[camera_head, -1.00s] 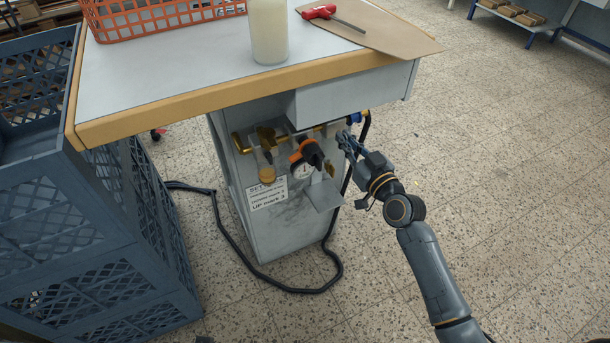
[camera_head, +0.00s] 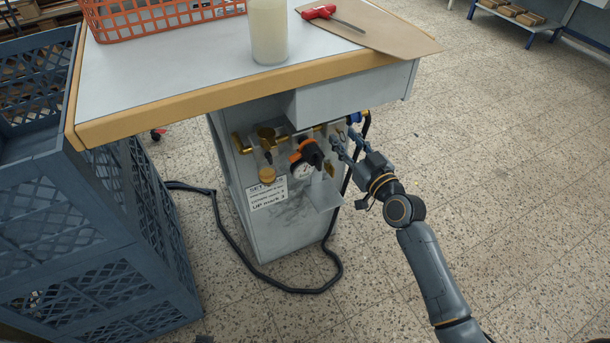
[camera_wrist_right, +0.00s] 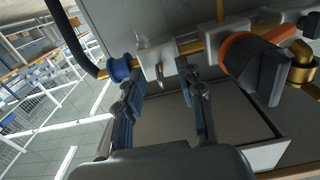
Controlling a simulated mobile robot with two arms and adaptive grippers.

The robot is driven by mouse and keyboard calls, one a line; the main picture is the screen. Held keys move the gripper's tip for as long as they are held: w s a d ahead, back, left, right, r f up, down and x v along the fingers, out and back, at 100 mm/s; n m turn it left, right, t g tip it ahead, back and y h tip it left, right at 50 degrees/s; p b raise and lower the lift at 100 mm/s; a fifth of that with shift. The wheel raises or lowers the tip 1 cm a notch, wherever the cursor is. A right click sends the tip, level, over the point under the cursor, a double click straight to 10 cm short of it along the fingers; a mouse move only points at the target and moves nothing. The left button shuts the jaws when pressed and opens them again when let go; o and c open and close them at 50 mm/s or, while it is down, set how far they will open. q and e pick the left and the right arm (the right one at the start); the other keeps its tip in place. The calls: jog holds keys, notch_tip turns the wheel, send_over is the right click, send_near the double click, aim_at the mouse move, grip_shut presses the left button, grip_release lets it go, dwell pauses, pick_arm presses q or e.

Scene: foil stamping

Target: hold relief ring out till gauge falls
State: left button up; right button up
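My right gripper (camera_head: 344,141) is at the right end of the air unit under the table. Its fingers are spread. In the right wrist view the gripper (camera_wrist_right: 158,88) is open, one finger on each side of a pale valve block (camera_wrist_right: 155,60). A small metal ring (camera_wrist_right: 160,73), which looks like the relief ring, hangs at the block between the fingertips; I see no finger closed on it. The round white gauge (camera_head: 301,170) faces up below the orange-collared black knob (camera_head: 309,152); its needle is too small to read. My left gripper is not in view.
A blue fitting (camera_wrist_right: 121,69) with a black hose sits left of the block, and the knob (camera_wrist_right: 260,65) is to its right. A grey bracket (camera_head: 325,194) juts out below the gauge. Blue crates (camera_head: 70,220) stand at left.

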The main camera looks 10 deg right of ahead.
jog(key=shift+s, duration=0.1)
dwell(0.3)
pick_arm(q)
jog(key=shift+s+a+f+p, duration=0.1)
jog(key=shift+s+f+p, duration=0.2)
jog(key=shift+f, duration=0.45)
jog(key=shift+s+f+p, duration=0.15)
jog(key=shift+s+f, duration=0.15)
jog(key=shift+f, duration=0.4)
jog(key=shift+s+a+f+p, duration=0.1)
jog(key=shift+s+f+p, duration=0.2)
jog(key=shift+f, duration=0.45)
pick_arm(e)
jog(key=v, duration=0.9)
jog(key=shift+s+d, duration=0.2)
jog(key=shift+s, duration=0.15)
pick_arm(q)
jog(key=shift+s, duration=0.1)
pick_arm(e)
jog(key=shift+r, duration=0.1)
